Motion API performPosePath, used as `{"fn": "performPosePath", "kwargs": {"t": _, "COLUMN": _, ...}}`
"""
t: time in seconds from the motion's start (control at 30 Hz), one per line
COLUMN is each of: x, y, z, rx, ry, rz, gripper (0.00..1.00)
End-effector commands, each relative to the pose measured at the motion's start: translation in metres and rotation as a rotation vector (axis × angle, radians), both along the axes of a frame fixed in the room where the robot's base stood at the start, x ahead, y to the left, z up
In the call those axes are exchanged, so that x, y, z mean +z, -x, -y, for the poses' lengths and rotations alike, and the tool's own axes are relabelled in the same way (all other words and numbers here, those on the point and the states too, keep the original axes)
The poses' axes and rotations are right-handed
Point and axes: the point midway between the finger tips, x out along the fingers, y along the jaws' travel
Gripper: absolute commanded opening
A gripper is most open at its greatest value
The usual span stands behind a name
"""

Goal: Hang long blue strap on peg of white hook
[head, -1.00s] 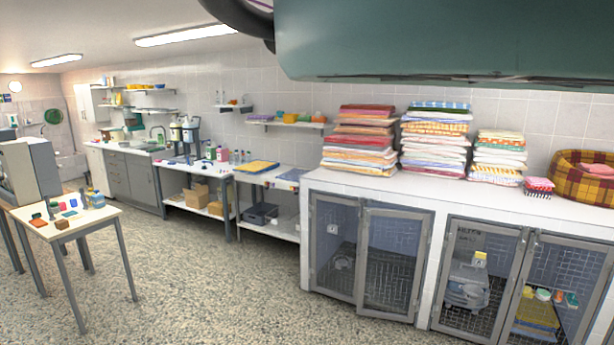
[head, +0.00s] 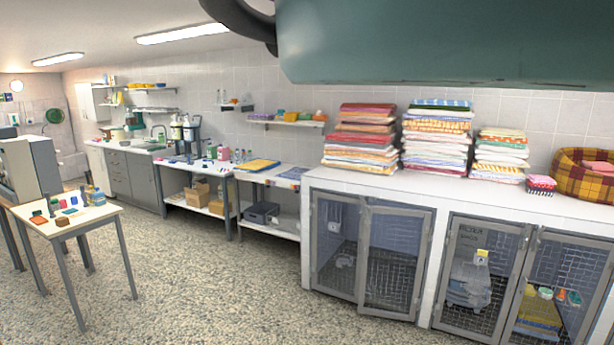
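I cannot make out the long blue strap or the white hook with its peg in the head view. My gripper is not in view. A large green part of my arm, with a dark curved piece at its left end, fills the top right and hides the upper wall there.
A white counter (head: 440,184) carries folded towel stacks (head: 437,140) and a plaid basket (head: 580,178), above wire-door kennels (head: 390,262). A small table (head: 92,214) with small items stands at left. Wall shelves (head: 290,123) hang behind. The speckled floor (head: 220,290) between is clear.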

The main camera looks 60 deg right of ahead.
Motion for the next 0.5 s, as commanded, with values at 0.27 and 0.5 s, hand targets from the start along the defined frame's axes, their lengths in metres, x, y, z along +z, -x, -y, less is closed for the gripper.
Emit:
{"fn": "performPosePath", "kwargs": {"t": 0.27, "x": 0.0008, "y": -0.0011, "z": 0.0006, "rx": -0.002, "ry": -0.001, "rz": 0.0, "gripper": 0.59}}
{"fn": "performPosePath", "kwargs": {"t": 0.5, "x": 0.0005, "y": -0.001, "z": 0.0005, "rx": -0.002, "ry": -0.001, "rz": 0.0, "gripper": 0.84}}
